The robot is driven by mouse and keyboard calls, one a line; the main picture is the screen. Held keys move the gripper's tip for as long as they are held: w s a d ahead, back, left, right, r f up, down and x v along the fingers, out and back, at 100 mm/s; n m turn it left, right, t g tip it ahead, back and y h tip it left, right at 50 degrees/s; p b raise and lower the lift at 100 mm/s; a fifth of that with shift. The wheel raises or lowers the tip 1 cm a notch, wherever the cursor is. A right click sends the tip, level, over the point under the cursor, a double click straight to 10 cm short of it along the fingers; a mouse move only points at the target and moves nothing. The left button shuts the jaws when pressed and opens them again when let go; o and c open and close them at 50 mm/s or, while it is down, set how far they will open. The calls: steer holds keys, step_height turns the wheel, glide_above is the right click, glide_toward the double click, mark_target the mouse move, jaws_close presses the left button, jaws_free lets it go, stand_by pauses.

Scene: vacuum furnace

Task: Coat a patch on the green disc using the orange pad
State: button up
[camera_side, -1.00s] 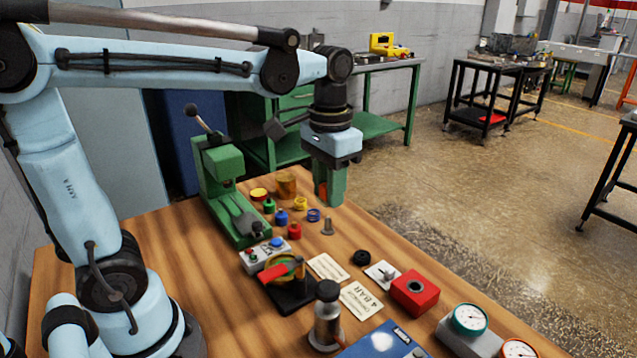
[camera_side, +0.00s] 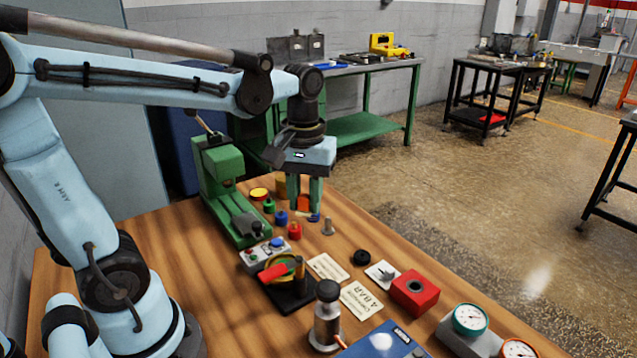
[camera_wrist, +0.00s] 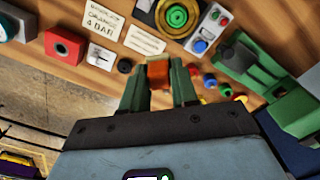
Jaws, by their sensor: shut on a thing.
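My gripper (camera_side: 304,205) is shut on the orange pad (camera_side: 303,202), above the far part of the wooden table. In the wrist view the orange pad (camera_wrist: 158,74) sits between the two green fingers of my gripper (camera_wrist: 157,68). The green disc (camera_wrist: 177,16) shows at the top of the wrist view, inside a yellow ring on a dark base. In the side view that yellow-ringed fixture (camera_side: 283,270) stands nearer the camera than my gripper, apart from the pad, and the disc's face is hard to make out.
A green press (camera_side: 225,185) stands left of my gripper. Several small coloured knobs (camera_side: 294,231) stand near the gripper. A button box (camera_side: 265,251), a steel bottle (camera_side: 327,315), a red block (camera_side: 415,292) and paper cards (camera_side: 361,300) surround the fixture.

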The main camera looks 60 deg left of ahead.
steer(key=shift+s+a+f+n, duration=0.5)
steer(key=shift+s+f+n, duration=0.15)
steer(key=shift+f+n, duration=1.1)
steer(key=shift+s+a+f+n, duration=0.5)
steer(key=shift+s+f+n, duration=0.2)
steer(key=shift+f+n, duration=1.05)
steer(key=shift+s+a+f+n, duration=0.5)
steer(key=shift+s+f+n, duration=0.15)
steer(key=shift+f+n, duration=1.05)
steer(key=shift+d+f, duration=0.2)
steer(key=shift+f, duration=0.3)
steer(key=shift+d+f, duration=0.15)
steer(key=shift+d, duration=1.4)
jaws_close()
steer(key=shift+a+r, duration=0.15)
steer(key=shift+a, duration=0.55)
steer(key=shift+a+r, duration=0.1)
steer(key=shift+a, duration=0.55)
steer(key=shift+a+f, duration=0.15)
steer(key=shift+a, duration=0.2)
step_height(320, 180, up, 8)
steer(key=shift+s+a, duration=0.1)
